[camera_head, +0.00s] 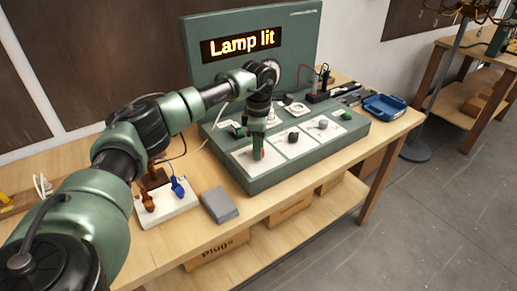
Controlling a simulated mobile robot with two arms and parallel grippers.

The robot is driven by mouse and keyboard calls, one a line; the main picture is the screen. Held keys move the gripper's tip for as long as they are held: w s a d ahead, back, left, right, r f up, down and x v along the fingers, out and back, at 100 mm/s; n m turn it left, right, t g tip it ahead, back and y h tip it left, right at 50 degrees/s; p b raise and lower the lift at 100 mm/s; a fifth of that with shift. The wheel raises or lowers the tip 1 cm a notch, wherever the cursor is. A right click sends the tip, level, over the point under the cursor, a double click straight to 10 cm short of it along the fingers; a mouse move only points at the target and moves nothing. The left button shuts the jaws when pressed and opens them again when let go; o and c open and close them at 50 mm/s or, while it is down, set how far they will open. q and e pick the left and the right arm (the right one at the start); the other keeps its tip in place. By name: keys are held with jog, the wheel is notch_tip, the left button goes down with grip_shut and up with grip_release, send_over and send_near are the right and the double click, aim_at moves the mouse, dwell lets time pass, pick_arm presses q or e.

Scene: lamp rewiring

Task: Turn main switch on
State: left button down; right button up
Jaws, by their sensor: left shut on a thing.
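The green control console (283,178) stands on the wooden bench, with white plates on its sloped top. My left gripper (259,154) reaches down onto the leftmost front plate (243,159) and is shut on a small red part there, which looks like the main switch. The fingers hide most of it, so I cannot tell its position. The sign (242,45) on the green back panel is glowing and reads "Lamp lit". My right gripper is not in view.
A grey block (220,205) and a white board with a blue clamp (179,187) lie left of the console. A blue tray (386,106) is at the right end.

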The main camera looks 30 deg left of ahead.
pick_arm(q)
jog(key=shift+r+m, duration=0.1)
jog(key=shift+m, duration=0.3)
jog(key=c, duration=1)
grip_release()
notch_tip(320, 180, up, 6)
jog(key=shift+r+b, duration=0.1)
jog(key=shift+b, duration=0.75)
jog(key=shift+r, duration=0.75)
